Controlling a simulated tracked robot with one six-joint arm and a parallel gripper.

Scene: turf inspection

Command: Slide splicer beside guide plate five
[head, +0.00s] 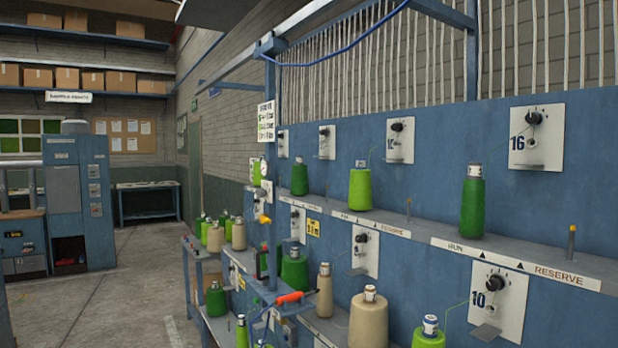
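An orange-and-grey hand tool (290,298), which looks like the splicer, lies on a small blue bracket (280,311) low in the middle of the head view. White guide plates with black knobs line the blue rack. One at upper right (536,138) reads 16, and one at lower right (497,303) reads 10. Other plates (400,138) (365,252) (327,142) are farther along to the left, their numbers small or partly hidden. I cannot make out a plate marked five. The tool is apart from the two plates I can read. My gripper is not in view.
Green and beige yarn cones (473,203) (369,318) stand along the rack shelves. A thin upright peg (571,243) stands at right. A blue hose (345,58) hangs from the overhead frame. Open concrete floor (110,290) lies left, before a blue machine (80,200).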

